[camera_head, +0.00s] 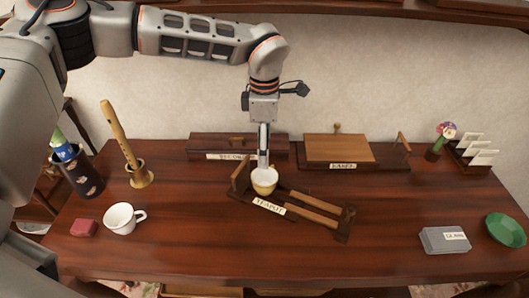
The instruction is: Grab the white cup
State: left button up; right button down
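A white cup with a handle (120,219) stands upright at the left of the dark wooden table, its handle toward the right. A small cream and yellow cup (264,184) is near the middle, at the wooden tool rack with a white label. My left gripper (263,165) comes down from above, and its fingertips meet the rim of this small cup. The fingers show nearly edge-on, so I cannot tell whether they are open or shut on it. The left gripper is well to the right of the white cup with the handle. My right gripper is not in view.
Wooden boxes (340,150) line the back. A grey box (445,240) and a green bowl (506,230) are at the right. The front middle is clear.

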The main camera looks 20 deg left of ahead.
aim_at(121, 218)
jog(key=k, duration=1)
